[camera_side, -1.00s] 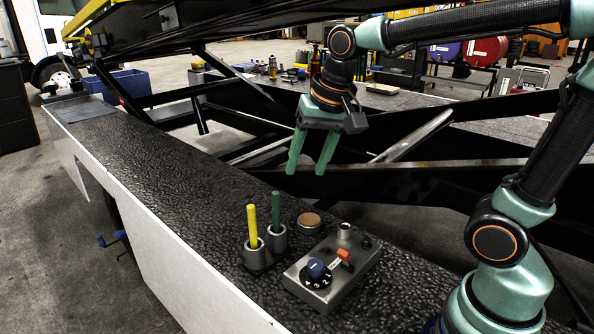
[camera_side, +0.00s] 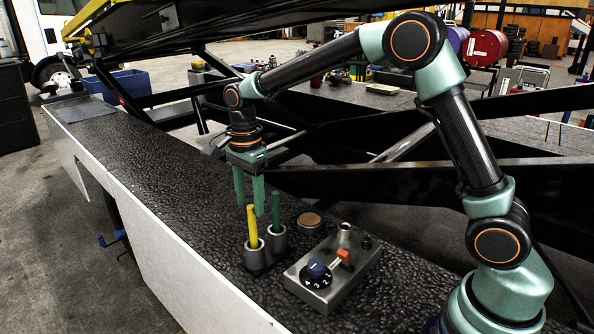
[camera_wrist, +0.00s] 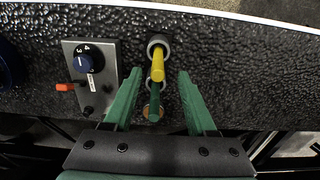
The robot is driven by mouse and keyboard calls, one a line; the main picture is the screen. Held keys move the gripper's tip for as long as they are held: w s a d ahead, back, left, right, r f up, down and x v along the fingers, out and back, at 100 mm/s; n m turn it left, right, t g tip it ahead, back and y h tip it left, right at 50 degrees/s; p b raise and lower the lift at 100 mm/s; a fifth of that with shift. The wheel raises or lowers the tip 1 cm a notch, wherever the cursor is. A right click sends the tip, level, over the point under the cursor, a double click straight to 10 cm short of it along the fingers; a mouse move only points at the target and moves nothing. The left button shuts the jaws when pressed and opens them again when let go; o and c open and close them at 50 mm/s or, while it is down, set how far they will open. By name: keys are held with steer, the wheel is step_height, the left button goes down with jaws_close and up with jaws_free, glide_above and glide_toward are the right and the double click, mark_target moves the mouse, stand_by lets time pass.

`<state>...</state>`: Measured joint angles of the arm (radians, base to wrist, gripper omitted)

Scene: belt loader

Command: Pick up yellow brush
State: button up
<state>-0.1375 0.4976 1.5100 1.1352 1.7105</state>
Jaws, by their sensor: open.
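The yellow brush (camera_side: 252,227) stands upright in the left cup of a grey two-cup holder (camera_side: 258,258). A green brush (camera_side: 275,212) stands in the other cup. My gripper (camera_side: 249,208) is open and points down, its green fingertips close to the top of the yellow brush in the side view. In the wrist view the yellow brush (camera_wrist: 158,65) lies ahead of and between the open fingers (camera_wrist: 156,75), with the green brush (camera_wrist: 153,103) nearer the palm. The fingers touch neither brush as far as I can tell.
A grey control box (camera_side: 332,270) with a blue knob (camera_side: 317,269) and an orange switch stands right of the holder. A brown round disc (camera_side: 309,220) lies behind. The dark textured bench top (camera_side: 170,165) is clear to the left; black metal beams cross behind.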

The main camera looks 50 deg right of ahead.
mark_target(253, 233)
step_height(253, 233, down, 9)
steer(key=shift+s+a+r, duration=0.1)
steer(key=shift+s, duration=0.05)
stand_by(0.4)
jaws_close()
